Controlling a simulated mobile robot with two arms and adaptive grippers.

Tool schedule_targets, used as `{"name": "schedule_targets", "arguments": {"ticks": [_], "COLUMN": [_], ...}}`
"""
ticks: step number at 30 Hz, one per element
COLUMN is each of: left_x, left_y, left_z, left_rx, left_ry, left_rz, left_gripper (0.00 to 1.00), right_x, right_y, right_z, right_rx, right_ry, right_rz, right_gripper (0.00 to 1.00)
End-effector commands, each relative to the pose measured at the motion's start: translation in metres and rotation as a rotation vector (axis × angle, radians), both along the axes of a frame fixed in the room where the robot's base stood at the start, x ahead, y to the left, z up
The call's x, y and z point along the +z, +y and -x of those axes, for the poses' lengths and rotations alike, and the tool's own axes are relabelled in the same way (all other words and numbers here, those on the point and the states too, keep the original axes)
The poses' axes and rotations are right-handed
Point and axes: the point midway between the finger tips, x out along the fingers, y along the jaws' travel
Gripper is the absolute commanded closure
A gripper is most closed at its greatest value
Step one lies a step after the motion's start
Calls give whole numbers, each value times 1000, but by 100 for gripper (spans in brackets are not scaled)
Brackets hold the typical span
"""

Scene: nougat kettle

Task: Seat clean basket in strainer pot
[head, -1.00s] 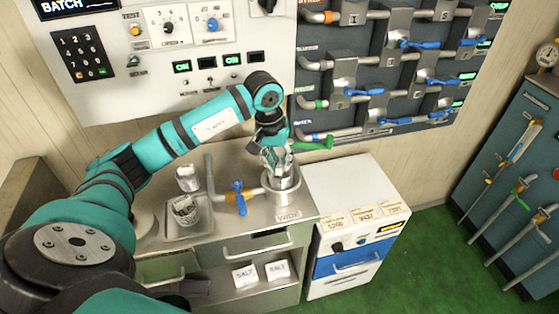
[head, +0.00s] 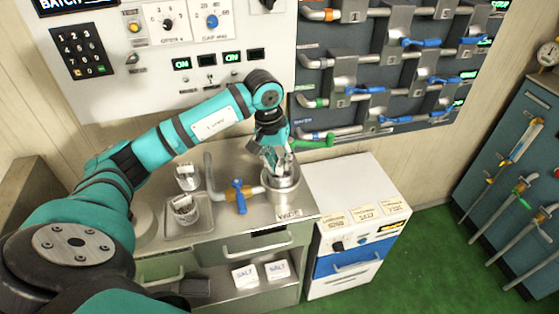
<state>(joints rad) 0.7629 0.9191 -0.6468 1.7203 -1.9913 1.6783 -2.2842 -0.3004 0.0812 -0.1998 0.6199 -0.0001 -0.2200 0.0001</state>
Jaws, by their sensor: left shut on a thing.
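The strainer pot (head: 282,196) is a grey metal cylinder, open at the top, at the right end of the steel counter. My left gripper (head: 278,168) points down into its mouth from above. The gripper is shut on a small metallic piece, which I take to be the clean basket; fingers and pot rim hide most of it. I cannot tell whether it touches the pot's bottom. Another small metal basket or cup (head: 184,206), with dark marks, is in a shallow tray (head: 203,229) to the left. My right gripper is not in view.
A blue-handled valve (head: 238,198) on a pipe stands just left of the pot. A green-handled valve (head: 316,139) is behind it to the right. A small metal cup (head: 187,174) stands behind the tray. A white cabinet (head: 350,190) adjoins the counter on the right.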

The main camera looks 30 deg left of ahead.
Motion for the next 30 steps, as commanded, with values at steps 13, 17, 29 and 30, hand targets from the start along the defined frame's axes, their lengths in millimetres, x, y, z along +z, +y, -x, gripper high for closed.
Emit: {"name": "schedule_targets", "arguments": {"ticks": [13,17,29,30], "left_x": [-1,-1,-1,-1], "left_y": [0,0,1,1], "left_z": [0,0,0,0], "left_rx": [0,0,0,0], "left_ry": [-1,-1,-2,-1], "left_rz": [0,0,-1,0], "left_gripper": [100,100,100,100], "right_x": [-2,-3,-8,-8], "right_y": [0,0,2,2], "right_z": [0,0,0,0], "right_rx": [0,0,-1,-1], "right_ry": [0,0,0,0], "right_rz": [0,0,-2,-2], "right_gripper": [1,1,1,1]}}
